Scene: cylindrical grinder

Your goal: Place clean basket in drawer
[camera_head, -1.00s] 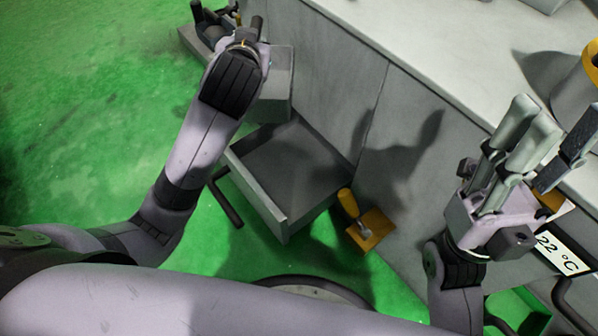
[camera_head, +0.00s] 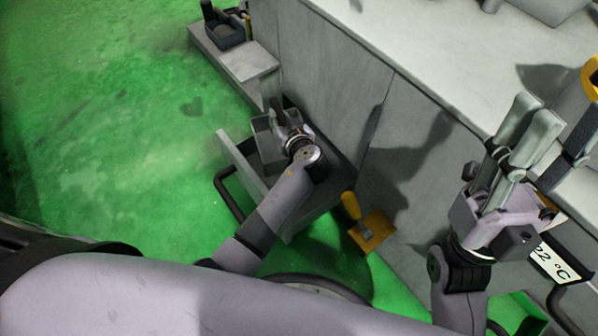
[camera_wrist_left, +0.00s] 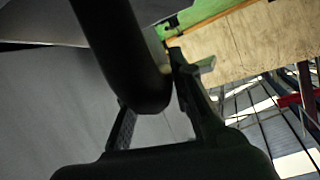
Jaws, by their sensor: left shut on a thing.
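The open drawer (camera_head: 243,172) sticks out of the grey cabinet, left of centre in the head view. My left gripper (camera_head: 279,112) is over the drawer. A small grey box-like thing, seemingly the basket (camera_head: 266,146), shows beside it at the drawer, partly hidden by gripper and arm; I cannot tell if it touches the drawer floor. In the left wrist view, a thick dark curved bar, apparently the handle (camera_wrist_left: 125,55), runs between my left fingers (camera_wrist_left: 160,103), which are shut on it. My right gripper (camera_head: 525,140) points up at the right; its finger gap is unclear.
A grey ledge (camera_head: 262,62) at the upper left bears a dark container (camera_head: 222,32). A yellow-handled tool (camera_head: 362,222) is by the drawer's right side. The pale worktop (camera_head: 430,60) lies above the cabinet. Green floor (camera_head: 110,130) is clear at left.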

